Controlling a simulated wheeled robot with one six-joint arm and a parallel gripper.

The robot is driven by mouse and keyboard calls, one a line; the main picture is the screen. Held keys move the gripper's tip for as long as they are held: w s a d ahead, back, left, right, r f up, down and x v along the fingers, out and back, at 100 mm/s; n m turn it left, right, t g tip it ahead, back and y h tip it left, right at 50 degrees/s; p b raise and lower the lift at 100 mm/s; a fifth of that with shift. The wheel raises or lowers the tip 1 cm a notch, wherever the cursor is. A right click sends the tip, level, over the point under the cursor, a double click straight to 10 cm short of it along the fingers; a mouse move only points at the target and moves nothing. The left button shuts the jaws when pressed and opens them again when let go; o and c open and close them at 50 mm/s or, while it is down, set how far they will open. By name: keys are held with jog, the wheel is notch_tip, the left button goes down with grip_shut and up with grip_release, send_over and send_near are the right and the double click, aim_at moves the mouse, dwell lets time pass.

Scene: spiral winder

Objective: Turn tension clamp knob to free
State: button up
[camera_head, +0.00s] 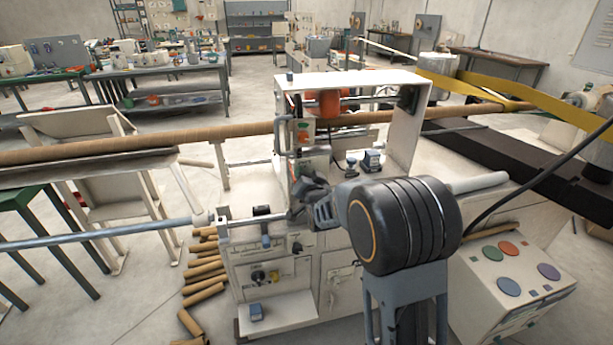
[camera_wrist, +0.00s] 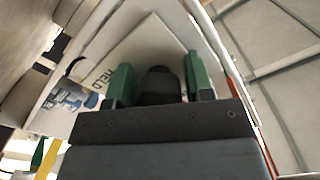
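In the wrist view a dark round knob (camera_wrist: 160,83) stands between the two green fingers of my gripper (camera_wrist: 160,88). It looks like the tension clamp knob. The fingers are apart, one on each side of the knob, with what looks like a narrow gap on each side. A pale plate (camera_wrist: 145,45) behind it carries the lettering "HELD", left of the left finger. In the head view my gripper (camera_head: 303,190) is at the front of the white winder (camera_head: 345,80), partly hidden by my arm. The knob cannot be made out there.
A long brown tube (camera_head: 130,143) runs across through the winder. A steel bar (camera_head: 110,233) sticks out to the left. A control box with coloured buttons (camera_head: 520,295) stands at the right front. Cardboard tubes (camera_head: 205,270) lie on the floor beside the winder.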

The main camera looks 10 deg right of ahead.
jog(key=c, duration=0.6)
